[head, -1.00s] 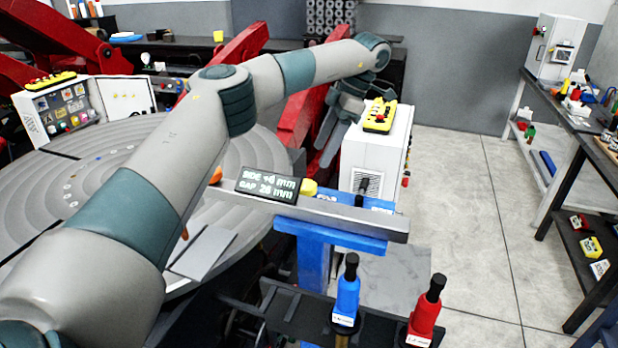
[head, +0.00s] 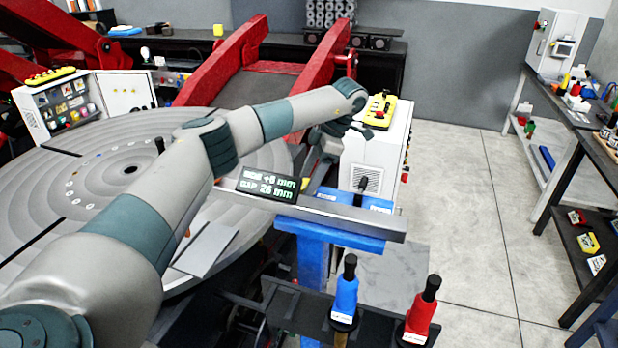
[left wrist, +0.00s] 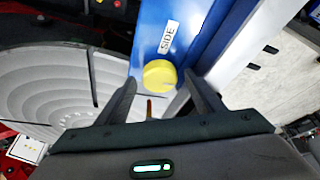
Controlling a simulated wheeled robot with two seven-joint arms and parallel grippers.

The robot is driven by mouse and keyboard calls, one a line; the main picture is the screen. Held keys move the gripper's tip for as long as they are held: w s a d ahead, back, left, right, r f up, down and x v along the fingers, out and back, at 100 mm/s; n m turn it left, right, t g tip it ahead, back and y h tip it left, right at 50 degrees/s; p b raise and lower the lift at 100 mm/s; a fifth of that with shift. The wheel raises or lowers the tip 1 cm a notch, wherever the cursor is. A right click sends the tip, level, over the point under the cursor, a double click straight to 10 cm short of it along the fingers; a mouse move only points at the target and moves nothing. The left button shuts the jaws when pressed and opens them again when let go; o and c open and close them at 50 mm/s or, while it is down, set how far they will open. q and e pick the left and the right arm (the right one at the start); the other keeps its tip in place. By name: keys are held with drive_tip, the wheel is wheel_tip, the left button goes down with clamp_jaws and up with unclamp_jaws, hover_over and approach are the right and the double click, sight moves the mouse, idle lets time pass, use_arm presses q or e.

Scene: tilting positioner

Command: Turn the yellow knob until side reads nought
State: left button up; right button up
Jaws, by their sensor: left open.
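The yellow knob (left wrist: 160,74) sits on the blue block beside a white SIDE label (left wrist: 169,37) in the left wrist view. My left gripper (left wrist: 160,82) is open, with one finger on each side of the knob. I cannot tell whether the fingers touch it. In the head view only a sliver of the knob (head: 307,184) shows below my left gripper (head: 314,172). The dark display (head: 267,184) shows a top line that looks like +6 mm, its digit hard to read, and GAP 26 mm below. My right gripper is out of view.
A grey bar (head: 350,215) on a blue stand carries the display and an upright black handle (head: 361,188). Blue (head: 345,292) and red (head: 421,312) black-topped tools stand in front. The large grey round table (head: 90,205) lies left. A white cabinet (head: 372,160) stands behind.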

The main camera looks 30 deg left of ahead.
use_arm(q)
drive_tip(key=c, duration=1)
drive_tip(key=shift+c, duration=0.2)
drive_tip(key=shift+n, duration=0.5)
drive_tip(key=n, duration=0.2)
drive_tip(key=n+g+h, duration=0.1)
drive_tip(key=n, duration=0.1)
drive_tip(key=shift+w+a+h+b, duration=0.15)
drive_tip(key=shift+h+b, duration=0.15)
drive_tip(key=shift+b, duration=0.05)
drive_tip(key=n+h, duration=0.1)
drive_tip(key=n, duration=0.4)
drive_tip(key=shift+a+g+h+b, duration=0.2)
drive_tip(key=shift+g+h+b, duration=0.1)
drive_tip(key=shift+h+b, duration=0.1)
drive_tip(key=n+h, duration=0.1)
drive_tip(key=n, duration=0.1)
drive_tip(key=n+h, duration=0.1)
drive_tip(key=n, duration=0.2)
drive_tip(key=shift+a, duration=0.2)
drive_tip(key=n+t, duration=0.1)
drive_tip(key=n, duration=0.2)
drive_tip(key=n+t+h, duration=0.1)
drive_tip(key=n, duration=0.2)
drive_tip(key=shift+a+n+h, duration=0.15)
drive_tip(key=shift+n+h, duration=0.15)
